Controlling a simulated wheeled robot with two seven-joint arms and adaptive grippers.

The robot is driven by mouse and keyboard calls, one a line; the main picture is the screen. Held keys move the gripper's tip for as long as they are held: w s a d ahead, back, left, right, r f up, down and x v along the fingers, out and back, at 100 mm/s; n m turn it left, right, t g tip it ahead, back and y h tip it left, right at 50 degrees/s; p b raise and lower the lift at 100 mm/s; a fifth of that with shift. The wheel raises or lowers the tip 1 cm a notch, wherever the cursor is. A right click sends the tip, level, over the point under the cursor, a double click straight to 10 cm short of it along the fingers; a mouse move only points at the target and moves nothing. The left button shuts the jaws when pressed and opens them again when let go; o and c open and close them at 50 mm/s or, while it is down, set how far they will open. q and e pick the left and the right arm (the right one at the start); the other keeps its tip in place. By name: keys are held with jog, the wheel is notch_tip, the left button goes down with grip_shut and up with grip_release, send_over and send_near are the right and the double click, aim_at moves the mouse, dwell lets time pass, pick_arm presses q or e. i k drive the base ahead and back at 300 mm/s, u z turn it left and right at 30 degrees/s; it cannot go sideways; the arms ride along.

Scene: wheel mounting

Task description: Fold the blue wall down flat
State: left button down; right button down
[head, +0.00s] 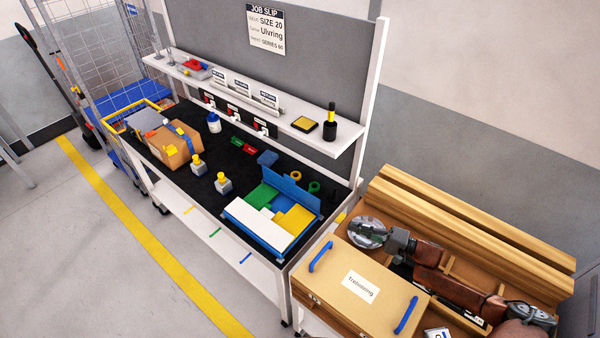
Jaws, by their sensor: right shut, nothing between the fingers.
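The blue wall (291,192) stands up along the back edge of a low box on the black mat. My right gripper (383,237) is at the end of my brown arm, right of the box and apart from the wall. It is shut and empty; its fingers are hard to make out beside a round grey piece. My left gripper is not in view.
A wooden case (362,286) with blue handles and wooden beams (470,225) lie to the right, under and behind my arm. A white shelf (340,144) runs above the back.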

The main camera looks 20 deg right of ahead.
aim_at(287, 182)
jog(key=i, duration=0.85)
jog(key=u, duration=0.05)
